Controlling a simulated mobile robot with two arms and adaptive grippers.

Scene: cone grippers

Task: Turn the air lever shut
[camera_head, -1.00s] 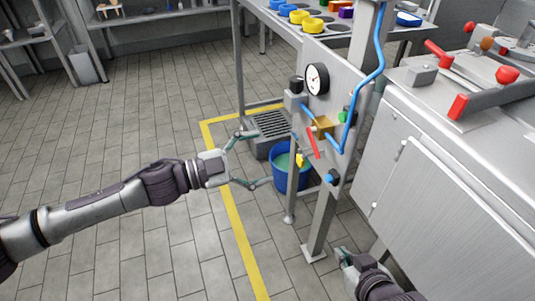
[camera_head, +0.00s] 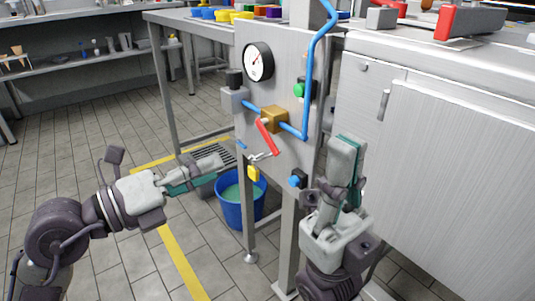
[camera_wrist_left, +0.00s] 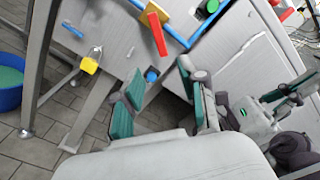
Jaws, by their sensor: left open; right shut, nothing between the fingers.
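The red air lever (camera_head: 267,136) slants down to the right from a brass valve block (camera_head: 274,117) on the blue pipe. In the left wrist view the lever (camera_wrist_left: 157,33) stands above my open left gripper (camera_wrist_left: 160,92), with nothing between the fingers. In the head view that gripper (camera_head: 198,173) is left of and below the lever, apart from it. My right gripper (camera_head: 344,168) is shut and empty, pointing up, right of the panel; it also shows in the left wrist view (camera_wrist_left: 286,98). Neither gripper touches the lever.
The grey panel (camera_head: 285,50) carries a gauge (camera_head: 258,62), a green button (camera_head: 299,90) and a blue knob (camera_head: 296,180). A yellow padlock (camera_head: 253,173) hangs below the lever. A blue bucket (camera_head: 235,212) stands behind the panel leg. A metal cabinet (camera_head: 450,150) limits the right side.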

